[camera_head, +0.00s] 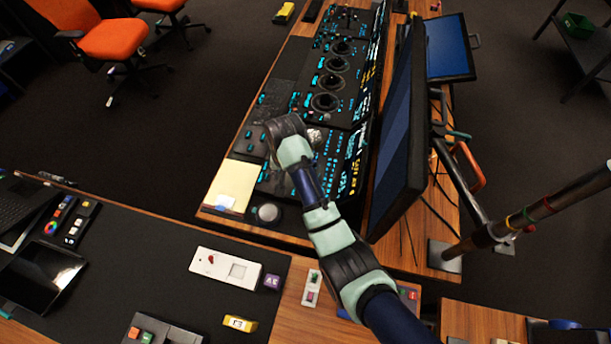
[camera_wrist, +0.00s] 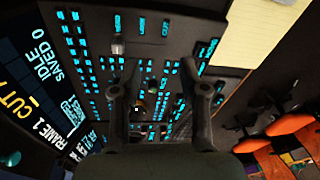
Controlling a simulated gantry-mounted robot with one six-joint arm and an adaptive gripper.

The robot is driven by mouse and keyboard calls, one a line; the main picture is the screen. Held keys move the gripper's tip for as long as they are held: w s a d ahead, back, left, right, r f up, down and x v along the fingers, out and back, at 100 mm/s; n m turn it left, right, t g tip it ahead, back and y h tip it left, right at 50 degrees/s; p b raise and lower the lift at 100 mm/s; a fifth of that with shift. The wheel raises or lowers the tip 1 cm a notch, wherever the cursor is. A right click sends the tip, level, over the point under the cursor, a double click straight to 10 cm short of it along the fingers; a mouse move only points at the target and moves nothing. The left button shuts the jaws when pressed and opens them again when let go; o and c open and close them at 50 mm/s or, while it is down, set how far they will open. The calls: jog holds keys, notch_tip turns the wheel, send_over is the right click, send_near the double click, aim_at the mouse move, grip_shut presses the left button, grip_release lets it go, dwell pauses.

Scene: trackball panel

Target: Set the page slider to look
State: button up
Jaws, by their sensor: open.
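The dark control panel (camera_head: 335,100) with glowing cyan keys lies on the wooden desk. My gripper (camera_wrist: 154,68) is open and empty, its two dark fingers apart over the key field in the wrist view. In the head view the end of my arm is over the near section of the panel and hides part of it. A small pale grey raised cap (camera_wrist: 118,46) stands up left of my fingers in the wrist view. I cannot tell whether it is the page slider. No "look" label is readable.
A lit display strip (camera_wrist: 40,60) lies along the panel's side. A large monitor (camera_head: 402,130) stands close to the right of my arm. Black trackball rings (camera_head: 325,102), a yellow notepad (camera_head: 232,184) and a grey ball (camera_head: 268,212) are near. Orange chairs (camera_head: 115,38) stand behind.

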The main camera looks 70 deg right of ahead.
jog(key=s+d+m, duration=0.1)
jog(key=s+d, duration=0.1)
jog(key=s+d+m+g+y, duration=0.1)
jog(key=s+d, duration=0.1)
jog(key=shift+s, duration=0.4)
jog(key=shift+s+f, duration=0.15)
notch_tip(320, 180, down, 8)
jog(key=shift+a+b, duration=0.15)
jog(key=shift+b, duration=1)
grip_shut()
